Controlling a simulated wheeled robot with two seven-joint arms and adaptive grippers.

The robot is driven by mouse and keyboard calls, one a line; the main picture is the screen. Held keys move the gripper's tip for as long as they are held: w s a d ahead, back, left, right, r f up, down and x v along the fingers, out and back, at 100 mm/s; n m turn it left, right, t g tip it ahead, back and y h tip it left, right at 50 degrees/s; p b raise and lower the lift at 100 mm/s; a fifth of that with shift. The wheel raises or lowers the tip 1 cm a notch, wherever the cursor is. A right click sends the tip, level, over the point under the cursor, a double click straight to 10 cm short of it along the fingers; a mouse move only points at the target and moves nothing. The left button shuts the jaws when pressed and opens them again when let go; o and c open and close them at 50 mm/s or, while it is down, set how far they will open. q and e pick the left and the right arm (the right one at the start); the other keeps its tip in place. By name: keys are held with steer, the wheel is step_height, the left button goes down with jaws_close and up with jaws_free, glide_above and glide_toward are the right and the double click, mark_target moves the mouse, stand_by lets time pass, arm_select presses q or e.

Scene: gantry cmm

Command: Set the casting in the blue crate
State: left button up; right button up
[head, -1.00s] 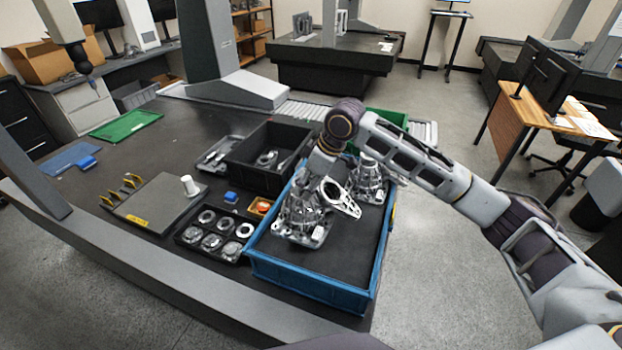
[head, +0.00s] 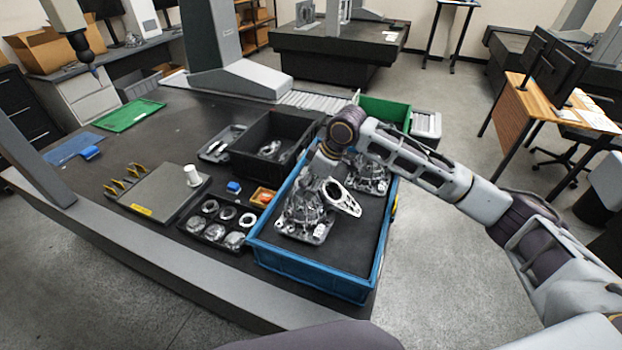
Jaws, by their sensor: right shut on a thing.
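The blue crate (head: 315,280) stands at the right front corner of the dark table, open at the top. A silver, ribbed casting (head: 301,213) is inside its walls at the left, roughly upright; I cannot tell whether its base touches the crate floor. My right gripper (head: 329,186) reaches down from above and is shut on this casting; its fingertips are partly hidden. A second, similar casting (head: 368,177) stands in the back of the crate, partly behind my right arm. My left gripper is not in view.
A black crate (head: 262,165) stands close at the left, with metal parts inside. A green crate (head: 385,109) is behind. The crate's right front floor (head: 352,240) is clear.

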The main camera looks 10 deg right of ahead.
steer(key=shift+f, duration=1.35)
steer(key=shift+w, duration=0.1)
steer(key=o, duration=1.4)
steer(key=shift+s+f, duration=0.25)
steer(key=shift+o, duration=0.2)
steer(key=v, duration=1.2)
